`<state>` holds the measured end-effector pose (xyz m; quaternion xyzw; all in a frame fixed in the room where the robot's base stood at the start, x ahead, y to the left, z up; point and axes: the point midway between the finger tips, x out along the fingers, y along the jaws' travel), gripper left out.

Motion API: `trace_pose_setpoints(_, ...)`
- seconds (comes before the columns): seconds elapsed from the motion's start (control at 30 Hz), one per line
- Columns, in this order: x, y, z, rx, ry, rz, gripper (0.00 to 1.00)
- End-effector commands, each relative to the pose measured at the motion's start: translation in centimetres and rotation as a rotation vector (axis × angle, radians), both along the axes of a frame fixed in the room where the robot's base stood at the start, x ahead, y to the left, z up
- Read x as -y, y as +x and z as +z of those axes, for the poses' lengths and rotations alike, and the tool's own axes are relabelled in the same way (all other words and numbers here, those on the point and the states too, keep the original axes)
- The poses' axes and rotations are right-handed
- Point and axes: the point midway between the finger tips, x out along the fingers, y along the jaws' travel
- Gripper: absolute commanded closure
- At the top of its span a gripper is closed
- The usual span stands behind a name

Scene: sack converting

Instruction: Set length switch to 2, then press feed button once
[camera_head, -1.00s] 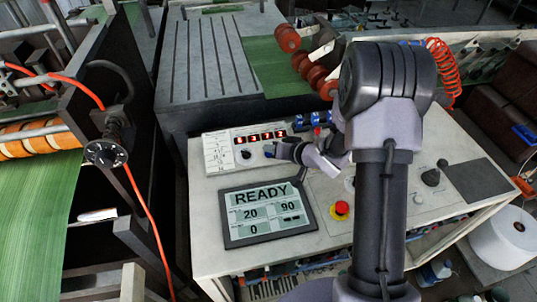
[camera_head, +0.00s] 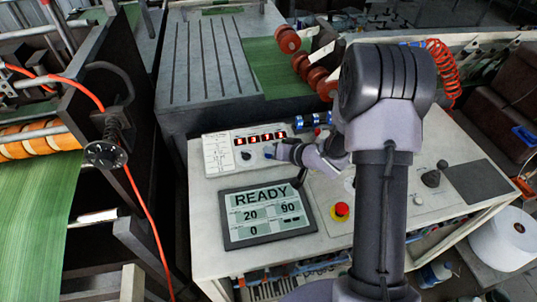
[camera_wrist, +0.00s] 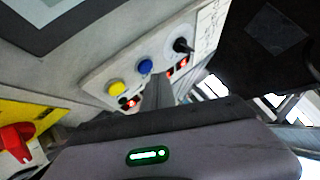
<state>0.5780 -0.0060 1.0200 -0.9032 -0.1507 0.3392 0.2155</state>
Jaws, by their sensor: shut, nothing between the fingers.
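A raised control box (camera_head: 238,150) stands at the back left of the white console, with a red digit display (camera_head: 260,137). In the wrist view it carries a black knob (camera_wrist: 183,45), a blue button (camera_wrist: 145,67) and a yellow button (camera_wrist: 115,87). The knob also shows in the head view (camera_head: 246,156). I cannot read which of these is the length switch or the feed button. My gripper (camera_wrist: 157,84) is shut and empty, its tips close beside the blue button; I cannot tell whether they touch. My wrist hides the yellow button in the head view.
A screen (camera_head: 262,231) reads READY, 20, 90 and 0. A red emergency stop (camera_head: 341,209) sits to its right, and a joystick (camera_head: 432,178) further right. Red rollers (camera_head: 302,62) stand behind. Green sheet (camera_head: 38,220) runs at the left.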

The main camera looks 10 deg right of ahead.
Motion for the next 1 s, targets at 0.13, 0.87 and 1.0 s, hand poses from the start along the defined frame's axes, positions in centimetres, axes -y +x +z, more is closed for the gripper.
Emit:
trace_pose_setpoints(0.13, 0.00, 0.00, 0.00, 0.000, 0.000, 0.000, 1.00)
trace_pose_setpoints(0.87, -0.01, 0.15, -0.77, 0.000, 0.000, 0.000, 1.00)
trace_pose_setpoints(1.0, -0.01, 0.21, -0.87, 0.000, 0.000, 0.000, 1.00)
